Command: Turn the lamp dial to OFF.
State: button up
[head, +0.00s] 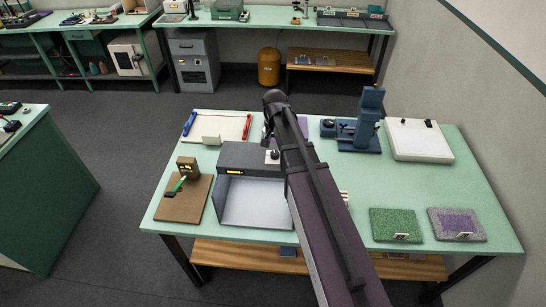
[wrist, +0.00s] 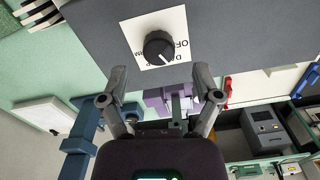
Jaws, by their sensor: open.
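The lamp dial is a round black knob (wrist: 159,48) on a white label plate (wrist: 148,24) fixed to a dark grey face in the wrist view. The word OFF is printed at its right, upside down; the other markings are partly hidden. In the head view the dial (head: 272,156) sits on the grey lamp box (head: 243,153), beside my arm, which hides part of the box.
On the green table (head: 340,225) a blue stand (head: 360,130) and white box (head: 417,140) are at the back right. Green (head: 394,223) and purple-grey (head: 456,222) tuft samples are at the front right. A brown board (head: 184,205) lies left of the box.

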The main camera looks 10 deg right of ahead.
aim_at(274, 153)
jog(key=shift+f+b, duration=1.5)
jog(key=shift+f, duration=0.3)
grip_shut()
jog(key=shift+a, duration=0.3)
jog(key=shift+d, duration=0.25)
